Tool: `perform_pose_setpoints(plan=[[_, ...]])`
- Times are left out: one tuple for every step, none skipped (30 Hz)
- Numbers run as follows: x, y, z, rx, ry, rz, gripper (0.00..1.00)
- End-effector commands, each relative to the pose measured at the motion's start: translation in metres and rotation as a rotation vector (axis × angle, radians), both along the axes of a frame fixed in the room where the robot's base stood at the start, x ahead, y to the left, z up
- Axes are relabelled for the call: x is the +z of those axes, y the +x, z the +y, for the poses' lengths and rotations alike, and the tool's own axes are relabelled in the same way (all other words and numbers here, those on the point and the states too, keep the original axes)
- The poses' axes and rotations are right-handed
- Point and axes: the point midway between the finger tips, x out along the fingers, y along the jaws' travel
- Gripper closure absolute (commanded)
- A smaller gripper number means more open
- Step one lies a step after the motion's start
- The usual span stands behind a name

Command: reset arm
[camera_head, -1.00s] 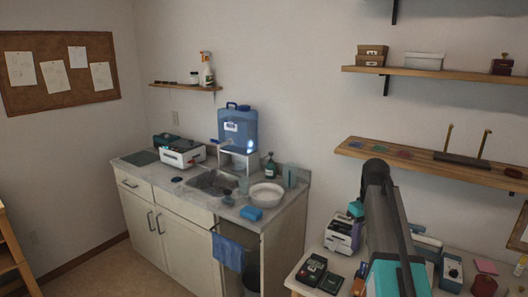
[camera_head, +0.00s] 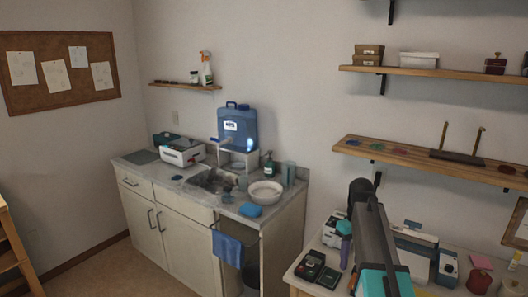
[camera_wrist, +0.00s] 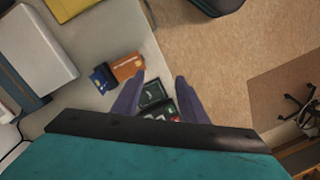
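My arm (camera_head: 378,245) rises over the workbench at the lower right of the head view. In the wrist view my gripper (camera_wrist: 157,80) has its two purple fingers spread apart, with no object held between them. Below and between the fingers, dark green-and-black devices (camera_wrist: 152,95) lie on the bench top, well apart from the fingertips.
The workbench (camera_head: 297,284) holds two small dark devices (camera_head: 318,272), a white machine (camera_head: 412,240) and a red item (camera_head: 479,281). Wall shelves (camera_head: 425,157) hang above it. A sink counter (camera_head: 195,205) stands to the left. The wrist view shows open floor (camera_wrist: 215,50) past the bench edge.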

Motion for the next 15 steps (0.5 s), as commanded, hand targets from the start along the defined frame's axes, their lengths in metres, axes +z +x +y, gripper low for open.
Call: perform_pose_setpoints(plan=[[-0.012,-0.003,0.004,0.005,0.003,0.017,0.60],[-0.021,-0.006,0.006,0.008,0.005,0.030,0.60],[-0.031,-0.009,0.009,0.011,0.008,0.045,0.60],[-0.040,-0.012,0.012,0.014,0.010,0.058,0.60],[-0.049,-0.016,0.014,0.017,0.012,0.072,0.60],[-0.060,-0.020,0.018,0.021,0.015,0.089,0.60],[-0.069,-0.024,0.020,0.024,0.018,0.102,0.60],[-0.077,-0.027,0.023,0.028,0.019,0.114,0.60],[-0.089,-0.032,0.026,0.032,0.022,0.130,0.60],[-0.097,-0.036,0.029,0.036,0.023,0.142,0.60],[-0.105,-0.040,0.031,0.038,0.025,0.154,0.60],[-0.116,-0.045,0.034,0.042,0.027,0.169,0.60],[-0.124,-0.049,0.037,0.044,0.028,0.180,0.60],[-0.132,-0.054,0.039,0.047,0.031,0.191,0.60],[-0.143,-0.059,0.042,0.049,0.032,0.205,0.60]])
